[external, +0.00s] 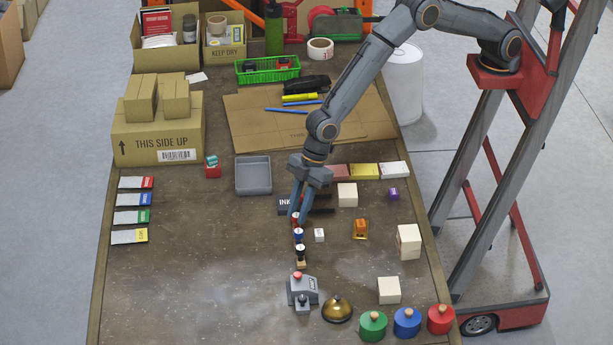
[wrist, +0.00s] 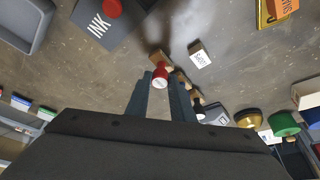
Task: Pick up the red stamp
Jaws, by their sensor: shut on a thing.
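The red stamp (wrist: 160,77) has a red handle and a wooden base. In the wrist view it is between the two fingers of my gripper (wrist: 161,82), which is shut on it. In the external view my gripper (external: 296,220) points down at mid-table, and only a little of the red stamp (external: 295,215) shows between the fingers. I cannot tell whether its base touches the table. A blue stamp (external: 298,235) and a black stamp (external: 300,251) stand just in front of it in a row.
The dark ink pad box (external: 284,205) is close behind my gripper. A small white block (external: 319,235) is to the right. A grey tray (external: 253,176) lies behind left. The table's left middle is clear.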

